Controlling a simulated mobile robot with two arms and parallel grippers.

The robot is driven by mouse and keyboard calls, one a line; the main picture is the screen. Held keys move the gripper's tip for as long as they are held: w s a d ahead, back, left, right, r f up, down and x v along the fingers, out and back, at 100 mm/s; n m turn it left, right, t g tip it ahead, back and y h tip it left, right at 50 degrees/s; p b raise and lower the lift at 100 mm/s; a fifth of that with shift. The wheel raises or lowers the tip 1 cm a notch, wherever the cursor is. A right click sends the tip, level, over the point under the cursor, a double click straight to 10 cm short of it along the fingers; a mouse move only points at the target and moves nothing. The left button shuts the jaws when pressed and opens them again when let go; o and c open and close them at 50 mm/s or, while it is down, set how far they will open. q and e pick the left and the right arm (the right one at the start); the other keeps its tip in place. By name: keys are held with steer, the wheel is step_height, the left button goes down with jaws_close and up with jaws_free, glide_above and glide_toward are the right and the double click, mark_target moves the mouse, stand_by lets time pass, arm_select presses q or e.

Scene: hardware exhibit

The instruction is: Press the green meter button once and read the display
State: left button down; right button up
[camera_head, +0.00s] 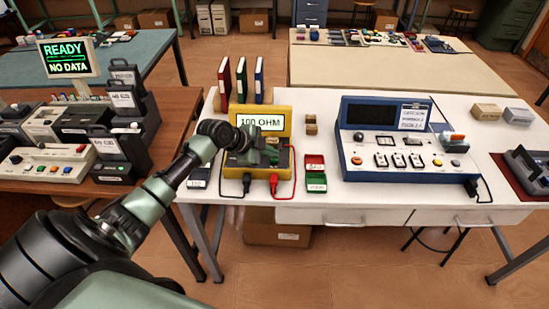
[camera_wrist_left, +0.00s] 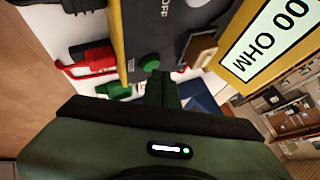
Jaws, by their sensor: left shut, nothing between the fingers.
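The yellow meter (camera_head: 286,129) stands on the white table, and its display (camera_head: 259,120) reads "100 OHM". The display also shows at the upper right of the left wrist view (camera_wrist_left: 270,38). A round green button (camera_wrist_left: 150,62) sits on the meter's dark face, near lettering that reads "OFF". In the head view my gripper hides the button. My left gripper (camera_head: 271,152) is in front of the meter, with its fingers (camera_wrist_left: 161,82) shut and empty. The fingertips are right by the button; I cannot tell whether they touch it. My right gripper is out of view.
A black lead and a red lead (camera_head: 291,184) hang from the meter's front. Red, green and blue binders (camera_head: 241,80) stand behind it. A blue instrument (camera_head: 352,160) stands to the right. A screen (camera_head: 67,58) at left reads "READY NO DATA".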

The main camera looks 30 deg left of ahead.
mark_target(272, 161)
arm_select(q)
steer(key=shift+r, duration=0.4)
steer(key=shift+r, duration=0.15)
step_height(272, 161, up, 5)
steer(key=p, duration=0.4)
steer(key=shift+d+f, duration=0.1)
steer(key=shift+f, duration=0.1)
stand_by(0.5)
